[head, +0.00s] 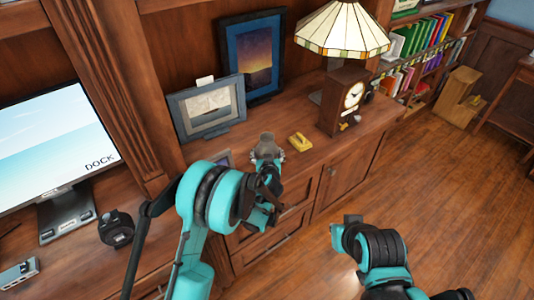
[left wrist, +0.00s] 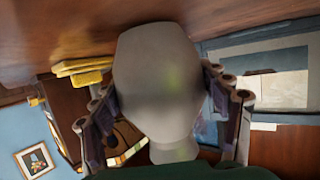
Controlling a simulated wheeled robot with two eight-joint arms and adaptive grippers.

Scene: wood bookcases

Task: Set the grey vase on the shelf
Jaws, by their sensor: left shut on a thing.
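The grey vase (head: 267,150) is at the front edge of the wooden cabinet top (head: 315,150), to the right of the framed pictures. My left gripper (head: 268,160) is shut on it. In the left wrist view the vase (left wrist: 158,75) fills the middle, between the two fingers (left wrist: 168,105), with its narrow neck toward the bottom of that picture. I cannot tell whether the vase touches the wood. My right arm shows at the lower right of the head view, but its gripper cannot be made out.
A yellow object (head: 300,142) lies just right of the vase. A wooden clock (head: 345,100) and a lamp (head: 342,30) stand farther right. A grey-framed picture (head: 208,108) and a blue-framed picture (head: 252,55) stand behind. A monitor (head: 55,150) is at the left.

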